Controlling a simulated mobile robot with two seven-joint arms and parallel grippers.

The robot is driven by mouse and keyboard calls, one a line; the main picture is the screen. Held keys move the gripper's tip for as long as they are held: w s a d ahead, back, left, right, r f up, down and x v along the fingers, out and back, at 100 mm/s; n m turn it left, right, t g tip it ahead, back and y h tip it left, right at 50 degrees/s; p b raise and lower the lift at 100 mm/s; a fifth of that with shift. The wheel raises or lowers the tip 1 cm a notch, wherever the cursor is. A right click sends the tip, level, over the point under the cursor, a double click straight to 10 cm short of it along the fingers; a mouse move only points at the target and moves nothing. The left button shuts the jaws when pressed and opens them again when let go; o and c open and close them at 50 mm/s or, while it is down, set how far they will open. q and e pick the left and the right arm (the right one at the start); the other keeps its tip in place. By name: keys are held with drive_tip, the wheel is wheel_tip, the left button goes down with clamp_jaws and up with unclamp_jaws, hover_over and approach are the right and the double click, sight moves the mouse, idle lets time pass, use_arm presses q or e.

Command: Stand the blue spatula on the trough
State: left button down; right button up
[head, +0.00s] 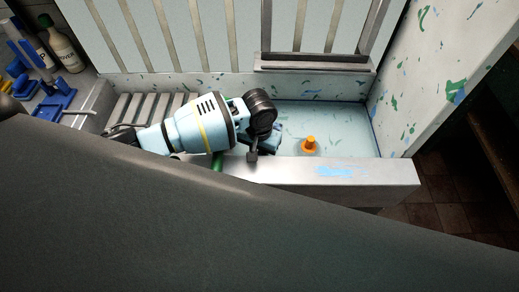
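The trough (345,128) has a pale blue floor and a pale, paint-flecked front wall, and it lies across the middle of the head view. My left arm reaches into it from the left. My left gripper (258,146) is low over the trough, by the inner side of its front wall. A dark finger shows there, but the gap between the fingers is hidden. A dark blue piece shows beside it, and I cannot tell whether it is an object or part of the gripper. I cannot clearly identify the blue spatula. My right gripper is not in view.
An orange knobbed piece (309,146) sits in the trough right of my gripper. Several blue items (55,103) and a labelled bottle (61,48) stand at far left. A slatted panel (200,38) rises behind. A large dark surface (180,235) hides the foreground. The trough's right end looks clear.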

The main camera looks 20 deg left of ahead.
use_arm(q)
drive_tip(key=c, duration=0.8)
unclamp_jaws()
drive_tip(key=shift+c, duration=0.2)
drive_tip(key=shift+r+p, duration=0.3)
drive_tip(key=shift+r, duration=3.65)
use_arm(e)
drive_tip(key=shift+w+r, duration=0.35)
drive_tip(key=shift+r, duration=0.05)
